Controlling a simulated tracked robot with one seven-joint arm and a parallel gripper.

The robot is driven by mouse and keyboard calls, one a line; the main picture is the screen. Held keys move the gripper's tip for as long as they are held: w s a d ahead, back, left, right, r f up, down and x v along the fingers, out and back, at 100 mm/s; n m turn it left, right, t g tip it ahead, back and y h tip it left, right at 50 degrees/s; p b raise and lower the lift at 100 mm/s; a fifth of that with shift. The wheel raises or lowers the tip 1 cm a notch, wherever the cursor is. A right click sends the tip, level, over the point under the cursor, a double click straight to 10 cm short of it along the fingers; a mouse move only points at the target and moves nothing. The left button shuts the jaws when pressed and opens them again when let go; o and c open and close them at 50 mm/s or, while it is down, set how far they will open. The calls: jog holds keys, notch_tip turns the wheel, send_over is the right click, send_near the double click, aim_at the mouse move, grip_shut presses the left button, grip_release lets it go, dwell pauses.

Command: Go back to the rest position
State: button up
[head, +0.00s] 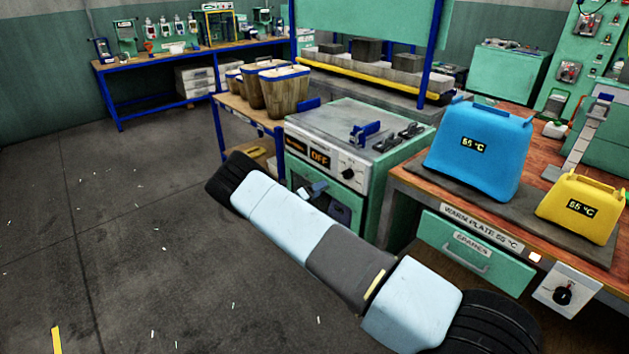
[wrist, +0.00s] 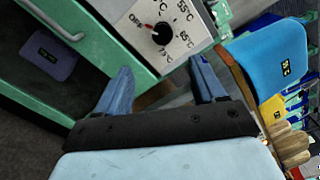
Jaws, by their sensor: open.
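My gripper (wrist: 162,76) shows in the wrist view with its two blue fingers spread apart and nothing between them. Beyond it is a white control panel (wrist: 184,38) with a black dial marked OFF and several temperatures. In the head view my arm runs from the lower right up to a black joint at the left. A small blue part shows just above the arm, in front of the oven (head: 375,190); I cannot tell whether it is my gripper, which is otherwise hidden there.
A blue jug (head: 480,152) and a yellow jug (head: 580,208) stand on the warm plate (head: 425,187) at the right. Baskets (head: 285,92) stand on a low table behind the oven. A purple labelled item (wrist: 48,54) shows in the wrist view. The floor at left is mostly clear.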

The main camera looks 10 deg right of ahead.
jog(key=s+d+r+m+g+y, duration=0.25)
jog(key=s+d+r+m, duration=0.35)
jog(key=r, duration=0.5)
jog(key=s+d+r+m+g+y, duration=0.2)
jog(key=s+d+r+m+g, duration=0.2)
jog(key=s+r+m, duration=0.5)
jog(key=s+d+r+m+g+y, duration=0.3)
jog(key=d+r+m, duration=0.35)
jog(key=r, duration=0.55)
jog(key=s+r+m+t+y, duration=0.15)
jog(key=s+r+m, duration=0.35)
jog(key=s, duration=0.5)
jog(key=s+r+m+y, duration=0.3)
jog(key=s+r+m, duration=0.1)
jog(key=s+r, duration=0.45)
jog(key=s+a+r+m+t+y, duration=0.1)
jog(key=s+a+m, duration=0.1)
jog(key=s, duration=0.7)
jog(key=s+a+r+m+t+y, duration=0.1)
jog(key=s+a+m+t, duration=0.1)
jog(key=s+m, duration=0.3)
jog(key=s, duration=0.4)
jog(key=shift+s+y, duration=0.3)
